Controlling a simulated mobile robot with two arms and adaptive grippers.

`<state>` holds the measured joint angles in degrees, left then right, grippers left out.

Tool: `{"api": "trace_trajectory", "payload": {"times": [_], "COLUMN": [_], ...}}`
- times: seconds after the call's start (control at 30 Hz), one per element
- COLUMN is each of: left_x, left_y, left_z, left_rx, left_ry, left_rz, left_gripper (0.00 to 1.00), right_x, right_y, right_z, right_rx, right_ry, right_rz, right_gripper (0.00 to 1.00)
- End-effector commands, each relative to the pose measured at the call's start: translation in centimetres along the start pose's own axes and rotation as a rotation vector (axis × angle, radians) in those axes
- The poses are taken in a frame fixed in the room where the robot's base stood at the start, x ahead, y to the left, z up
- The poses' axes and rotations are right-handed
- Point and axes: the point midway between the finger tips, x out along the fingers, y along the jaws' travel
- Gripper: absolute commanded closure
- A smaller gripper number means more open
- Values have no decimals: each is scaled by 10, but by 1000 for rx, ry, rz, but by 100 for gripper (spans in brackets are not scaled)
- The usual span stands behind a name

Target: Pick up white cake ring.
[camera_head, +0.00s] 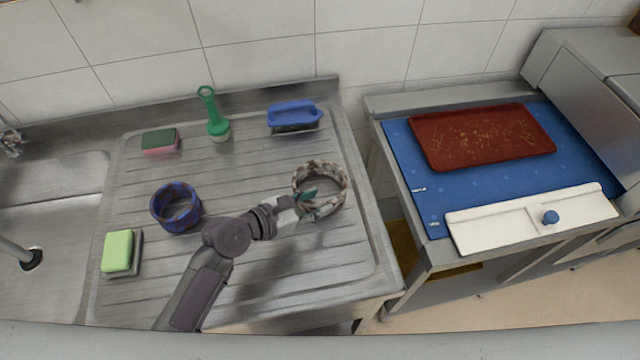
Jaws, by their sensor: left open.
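A mottled white-and-grey cake ring (338,174) stands on the ribbed steel drainboard, right of its middle. My left gripper (308,204) reaches it from the left, with its teal fingertips at the ring's left and near wall. The jaws are open. One fingertip shows over the ring's opening, and another part shows by its near left side. The gripper hides some of the ring's left wall, and I cannot tell whether the fingers touch it. My right gripper is not in view.
A blue ring (160,208) stands left of my arm. Sponges (118,250), a green brush (217,126) and a blue-handled brush (293,113) lie around the drainboard (300,270). A sink is at left. A red tray (480,137) lies on the blue-topped table at right.

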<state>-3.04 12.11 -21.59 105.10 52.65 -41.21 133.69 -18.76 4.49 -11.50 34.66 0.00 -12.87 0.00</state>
Motion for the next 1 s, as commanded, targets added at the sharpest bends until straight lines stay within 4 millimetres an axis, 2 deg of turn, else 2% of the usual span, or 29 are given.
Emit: {"api": "trace_trajectory", "payload": {"times": [0.2, 0.3, 0.5, 0.73, 0.77, 1.0], "left_x": [17, 33, 55, 57, 57, 56], "left_y": [-3, -7, -7, -7, -7, -7], "left_z": [3, 6, 3, 2, 2, 2], "left_rx": [1, 1, 2, 2, 2, 2], "left_ry": [0, 0, 0, 1, 1, 1], "left_rz": [-2, -2, -1, -1, 0, 0], "left_gripper": [56, 56, 56, 56, 58, 98], "right_x": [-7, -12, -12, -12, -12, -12], "right_y": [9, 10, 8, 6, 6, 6], "right_z": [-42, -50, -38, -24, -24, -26], "right_rx": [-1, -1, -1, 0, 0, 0], "right_ry": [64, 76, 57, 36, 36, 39], "right_rz": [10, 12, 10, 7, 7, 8], "right_gripper": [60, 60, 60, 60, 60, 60]}}
